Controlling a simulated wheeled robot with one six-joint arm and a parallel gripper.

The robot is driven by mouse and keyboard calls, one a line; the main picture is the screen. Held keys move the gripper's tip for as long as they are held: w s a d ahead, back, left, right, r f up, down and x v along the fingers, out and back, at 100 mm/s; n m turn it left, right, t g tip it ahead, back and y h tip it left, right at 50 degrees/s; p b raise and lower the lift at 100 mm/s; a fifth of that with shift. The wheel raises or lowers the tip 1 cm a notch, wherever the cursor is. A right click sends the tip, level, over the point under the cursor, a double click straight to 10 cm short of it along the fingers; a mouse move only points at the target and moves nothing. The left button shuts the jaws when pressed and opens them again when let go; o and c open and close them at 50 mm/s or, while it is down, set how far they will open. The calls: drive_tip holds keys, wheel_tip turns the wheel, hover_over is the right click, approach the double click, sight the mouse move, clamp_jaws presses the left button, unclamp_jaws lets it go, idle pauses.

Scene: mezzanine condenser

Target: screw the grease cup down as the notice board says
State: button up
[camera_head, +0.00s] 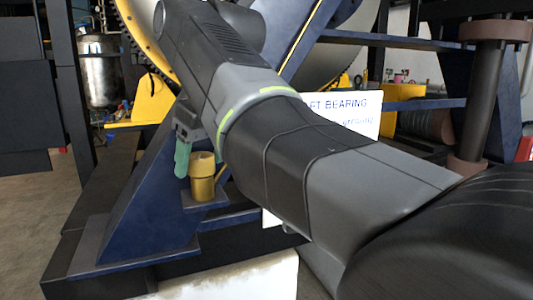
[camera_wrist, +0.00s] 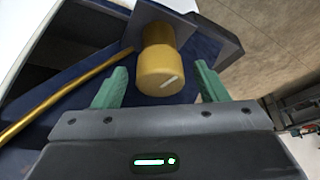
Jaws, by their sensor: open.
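The brass grease cup (camera_head: 202,167) stands upright on a small ledge of the blue frame in the head view. In the wrist view the grease cup (camera_wrist: 160,72) shows its round cap with a pale line mark near the edge, between and just beyond my fingertips. My gripper (camera_wrist: 157,84) is open, with one green finger on each side of the cup and a gap to each. In the head view a green finger of my gripper (camera_head: 182,158) shows beside the cup. The white notice board (camera_head: 350,115) is mostly hidden behind my arm; only "FT BEARING" and part of a second line are readable.
A blue support frame (camera_head: 150,215) stands beside and behind the cup on a dark base. A thin brass pipe (camera_wrist: 60,97) runs on the left in the wrist view. A steel tank (camera_head: 100,75) stands at the back left. Open floor (camera_head: 30,210) lies at the left.

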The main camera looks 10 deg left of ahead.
drive_tip(key=shift+c, duration=0.2)
drive_tip(key=c, duration=1)
drive_tip(key=shift+o, duration=0.2)
drive_tip(key=shift+m, duration=0.3)
drive_tip(key=m+t+h+p, duration=0.1)
drive_tip(key=m, duration=0.2)
drive_tip(key=shift+s+a+r+p, duration=0.1)
drive_tip(key=shift+s+p, duration=0.05)
drive_tip(key=shift+p, duration=0.2)
drive_tip(key=m+t+h+p, duration=0.1)
drive_tip(key=m, duration=0.3)
drive_tip(key=shift+a, duration=0.1)
drive_tip(key=m+h, duration=0.1)
drive_tip(key=m, duration=0.1)
drive_tip(key=m+p, duration=0.1)
drive_tip(key=m, duration=0.1)
drive_tip(key=shift+a+m+t+h, duration=0.1)
drive_tip(key=shift+m+t+h, duration=0.2)
drive_tip(key=shift+h, duration=0.1)
drive_tip(key=shift+m+h+p, duration=0.4)
drive_tip(key=shift+m+h, duration=0.3)
drive_tip(key=shift+m, duration=0.9)
drive_tip(key=shift+m, duration=0.3)
